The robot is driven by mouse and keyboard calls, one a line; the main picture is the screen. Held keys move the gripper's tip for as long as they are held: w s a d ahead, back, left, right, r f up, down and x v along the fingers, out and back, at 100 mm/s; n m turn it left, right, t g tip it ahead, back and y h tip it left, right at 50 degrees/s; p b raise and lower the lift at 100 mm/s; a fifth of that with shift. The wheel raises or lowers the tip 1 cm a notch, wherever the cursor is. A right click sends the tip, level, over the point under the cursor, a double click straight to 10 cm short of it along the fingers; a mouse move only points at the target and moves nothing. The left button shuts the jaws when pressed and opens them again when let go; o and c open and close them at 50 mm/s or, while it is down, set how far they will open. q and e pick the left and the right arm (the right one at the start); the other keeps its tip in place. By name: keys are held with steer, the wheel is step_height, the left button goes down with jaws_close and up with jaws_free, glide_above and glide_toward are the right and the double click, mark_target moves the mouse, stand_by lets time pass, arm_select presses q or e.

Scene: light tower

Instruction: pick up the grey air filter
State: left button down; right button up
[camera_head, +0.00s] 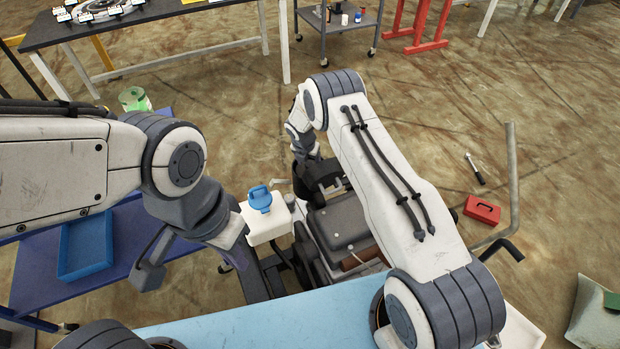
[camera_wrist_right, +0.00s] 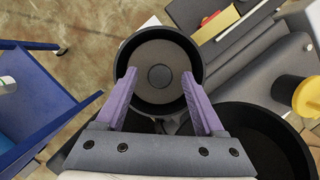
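The likely air filter is a grey disc with a round centre (camera_wrist_right: 160,54), seated inside a black round housing in the right wrist view. My right gripper (camera_wrist_right: 159,75) has two purple fingers spread apart over the housing, with the disc's centre between and beyond the tips. Whether they touch anything is not clear. In the head view my right arm reaches down to the dark engine unit (camera_head: 345,222), and its gripper and the filter are mostly hidden. My left gripper (camera_head: 195,250) hangs at left, over the blue table side; its fingers are hard to make out.
A white canister with a blue cap (camera_head: 262,222) stands beside the engine. A blue tray (camera_head: 86,245) lies on the blue table at left. A black round opening (camera_wrist_right: 262,145) and a yellow-capped part (camera_wrist_right: 308,97) are near my right gripper. A red box (camera_head: 482,209) lies on the floor.

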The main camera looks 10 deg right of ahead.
jaws_close()
stand_by(1.2)
